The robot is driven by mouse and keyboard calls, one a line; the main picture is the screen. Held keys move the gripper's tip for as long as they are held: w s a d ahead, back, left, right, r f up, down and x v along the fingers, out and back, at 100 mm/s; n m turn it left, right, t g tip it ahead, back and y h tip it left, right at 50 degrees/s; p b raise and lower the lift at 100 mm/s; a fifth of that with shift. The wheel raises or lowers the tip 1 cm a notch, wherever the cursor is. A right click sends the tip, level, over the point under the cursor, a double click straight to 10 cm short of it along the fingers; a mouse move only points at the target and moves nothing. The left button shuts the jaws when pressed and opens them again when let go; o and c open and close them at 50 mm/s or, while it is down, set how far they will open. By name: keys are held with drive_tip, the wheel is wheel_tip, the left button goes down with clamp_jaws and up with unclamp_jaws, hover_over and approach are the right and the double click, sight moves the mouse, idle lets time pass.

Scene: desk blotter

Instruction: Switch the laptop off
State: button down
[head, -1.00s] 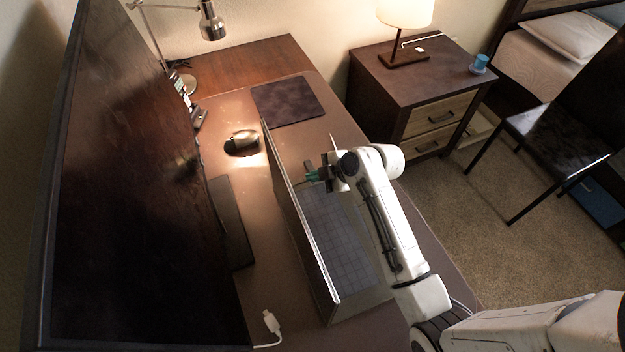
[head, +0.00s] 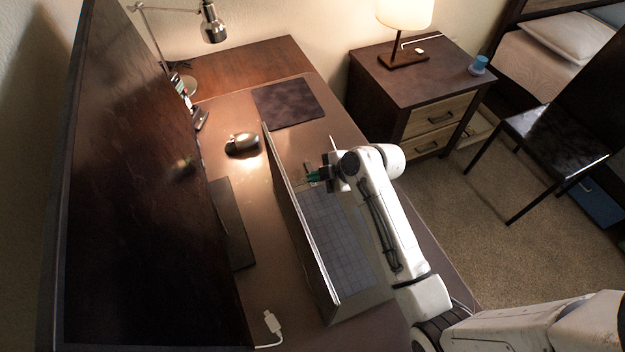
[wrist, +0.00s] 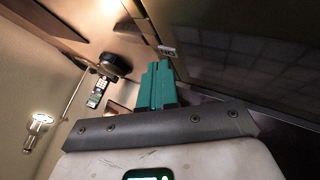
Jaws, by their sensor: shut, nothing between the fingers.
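The laptop stands open on the desk blotter. Its raised screen (head: 302,220) is seen nearly edge-on in the head view, and its keyboard base (head: 342,242) lies to the right of the screen. My gripper (head: 312,176) is at the far end of the laptop, close to the screen's inner side. In the wrist view, the green fingers (wrist: 157,78) are together and empty, with the dark laptop screen (wrist: 245,55) to their right. I cannot tell whether the fingertips touch the laptop. My arm hides part of the base, and no power button can be made out.
A large monitor (head: 140,200) stands left of the laptop. A mouse (head: 242,144) and a dark mouse pad (head: 288,104) lie beyond it. A white cable (head: 271,322) lies near the front. A desk lamp (head: 213,24) stands at the back.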

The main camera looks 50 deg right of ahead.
sight(316, 184)
drive_tip(key=shift+r+p, duration=2)
drive_tip(key=shift+r, duration=0.6)
